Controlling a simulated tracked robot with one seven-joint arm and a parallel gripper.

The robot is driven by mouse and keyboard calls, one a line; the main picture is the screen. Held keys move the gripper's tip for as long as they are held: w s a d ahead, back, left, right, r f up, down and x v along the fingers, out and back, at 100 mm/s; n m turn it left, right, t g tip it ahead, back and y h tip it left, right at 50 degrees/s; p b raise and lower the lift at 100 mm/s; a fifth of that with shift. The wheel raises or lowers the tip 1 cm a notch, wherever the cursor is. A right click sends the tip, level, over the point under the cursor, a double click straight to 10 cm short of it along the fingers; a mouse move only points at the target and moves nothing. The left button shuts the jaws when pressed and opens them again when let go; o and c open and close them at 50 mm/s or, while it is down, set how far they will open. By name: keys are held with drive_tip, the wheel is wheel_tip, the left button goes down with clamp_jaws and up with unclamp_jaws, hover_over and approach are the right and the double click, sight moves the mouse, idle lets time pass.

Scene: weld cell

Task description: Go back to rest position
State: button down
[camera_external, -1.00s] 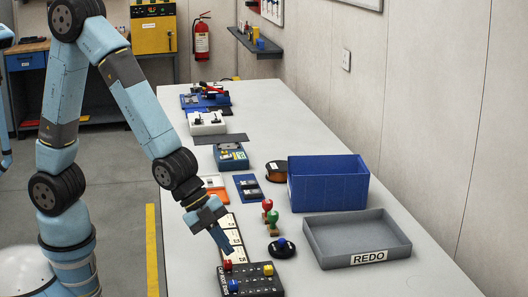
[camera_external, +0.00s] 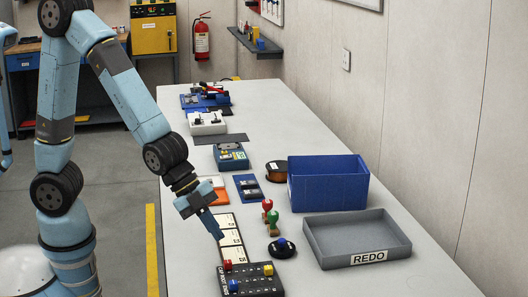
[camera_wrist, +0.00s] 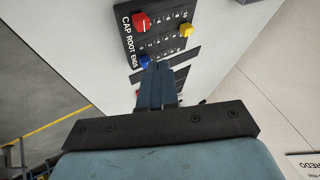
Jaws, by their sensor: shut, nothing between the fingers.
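My gripper (camera_external: 218,233) is shut and empty, pointing down above the near left part of the bench in the external view. It hangs over a strip of white cards (camera_external: 231,246). In the wrist view the shut fingers of my gripper (camera_wrist: 160,68) reach toward a black panel (camera_wrist: 160,25) marked "CAP ROOT ENDS". The panel also shows in the external view (camera_external: 262,283), just nearer than the gripper. It carries red, yellow and blue knobs. The fingertips look close to the blue knob (camera_wrist: 145,61) in the wrist view, but the external view shows the gripper apart from the panel.
A grey tray labelled REDO (camera_external: 395,235) and a blue bin (camera_external: 350,185) stand at the right. Farther back are several devices. The bench (camera_external: 255,115) has bare strips.

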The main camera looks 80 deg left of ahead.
drive_tip(key=s+a+r+n+y, duration=0.2)
drive_tip(key=a+r+n, duration=0.3)
drive_tip(key=a, duration=0.4)
drive_tip(key=s+a+r+n+y, duration=0.2)
drive_tip(key=s+a+r+n, duration=0.1)
drive_tip(key=a+r, duration=0.55)
drive_tip(key=s+a+r+n, duration=0.4)
drive_tip(key=s+a+n, duration=0.4)
drive_tip(key=s+a, duration=0.4)
drive_tip(key=shift+s+a+n+y, duration=0.3)
drive_tip(key=shift+s+a+n, duration=0.1)
drive_tip(key=shift+s, duration=0.75)
idle(0.3)
